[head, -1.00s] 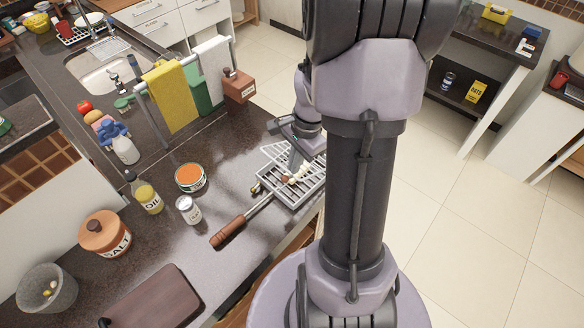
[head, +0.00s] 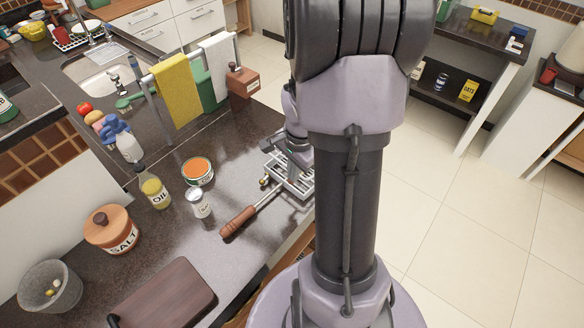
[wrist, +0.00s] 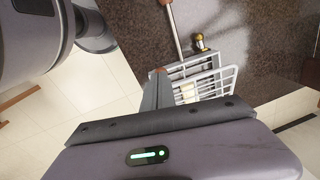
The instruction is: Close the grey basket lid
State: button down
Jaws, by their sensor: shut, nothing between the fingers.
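The grey wire basket (head: 296,186) lies near the counter's front edge, its wooden handle (head: 238,221) pointing to the lower left. In the wrist view, the basket (wrist: 228,82) shows two barred parts close together, with pale pieces (wrist: 187,91) visible through the bars. I cannot tell the lid's exact angle or whether it is fully down. My gripper (wrist: 158,76) is shut and empty, with its fingertips at the basket's edge beside the bars. In the head view my gripper (head: 298,158) is over the basket's far end, partly hidden by my arm.
A can with orange contents (head: 197,170), a white shaker (head: 199,203) and an oil bottle (head: 154,190) stand left of the basket. A towel rail with a yellow towel (head: 176,90) and a brown box (head: 243,82) are behind. Counter between them is clear.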

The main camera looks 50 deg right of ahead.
jog(key=f+b, duration=0.1)
jog(key=f, duration=0.1)
jog(key=f+b, duration=0.2)
jog(key=a+f+b, duration=0.1)
jog(key=f+b, duration=0.1)
jog(key=shift+f, duration=0.4)
jog(key=shift+s+a+f, duration=0.1)
jog(key=shift+a, duration=0.05)
jog(key=r+p, duration=0.1)
jog(key=d+r+p, duration=0.1)
jog(key=r, duration=0.1)
jog(key=r+p, duration=0.1)
jog(key=p, duration=0.1)
jog(key=shift+d+r, duration=0.25)
jog(key=shift+r, duration=0.1)
jog(key=a+r+n+t+b, duration=0.2)
jog(key=a+r+n, duration=0.2)
jog(key=a+r, duration=0.65)
jog(key=s+a+r+n+t+y+b, duration=0.1)
jog(key=s+a+n+b, duration=0.2)
jog(key=a, duration=0.5)
jog(key=s+a+r+n+t+y+b, duration=0.1)
jog(key=s+a+n+b, duration=0.2)
jog(key=s+a+n, duration=0.2)
jog(key=a+n, duration=0.2)
jog(key=shift+a+n+t, duration=0.3)
jog(key=shift+a, duration=0.1)
